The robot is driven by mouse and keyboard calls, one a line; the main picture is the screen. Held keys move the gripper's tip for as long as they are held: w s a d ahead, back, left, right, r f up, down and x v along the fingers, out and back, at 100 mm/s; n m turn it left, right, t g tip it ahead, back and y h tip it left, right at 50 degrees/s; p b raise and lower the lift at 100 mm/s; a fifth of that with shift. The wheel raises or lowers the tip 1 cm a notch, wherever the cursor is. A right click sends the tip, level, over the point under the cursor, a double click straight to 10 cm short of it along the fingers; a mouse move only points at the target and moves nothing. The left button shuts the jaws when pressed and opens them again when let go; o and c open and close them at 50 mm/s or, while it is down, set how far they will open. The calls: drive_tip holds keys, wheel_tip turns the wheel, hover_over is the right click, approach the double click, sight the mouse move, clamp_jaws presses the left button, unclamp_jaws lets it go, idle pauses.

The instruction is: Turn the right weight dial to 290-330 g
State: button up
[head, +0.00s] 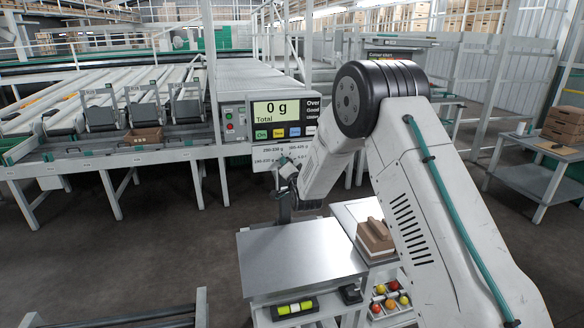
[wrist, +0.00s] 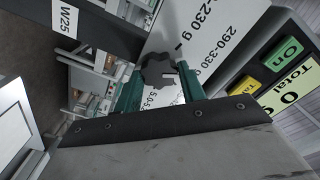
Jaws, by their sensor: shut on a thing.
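The weight dial (wrist: 158,68) is a dark, lobed knob on a white label plate, in the upper middle of the wrist view. My gripper (wrist: 160,78) is shut on it, with one green finger on each side. A pale mark shows on the knob's lower right; which range it points to I cannot tell. Printed ranges (wrist: 222,45) such as "290-330 g" show on the plate, partly cut off. In the head view the plate (head: 266,160) hangs below the display, and my gripper (head: 284,182) is at its lower part, hiding the dial.
The display (head: 276,112) reads "0 g Total" above coloured buttons. A metal-topped table (head: 300,262) stands below my arm, with a brown box (head: 375,240) to its right. Conveyor lanes (head: 90,105) lie to the left.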

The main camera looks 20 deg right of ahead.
idle(0.3)
drive_tip(key=o, duration=1)
drive_tip(key=s, duration=0.8)
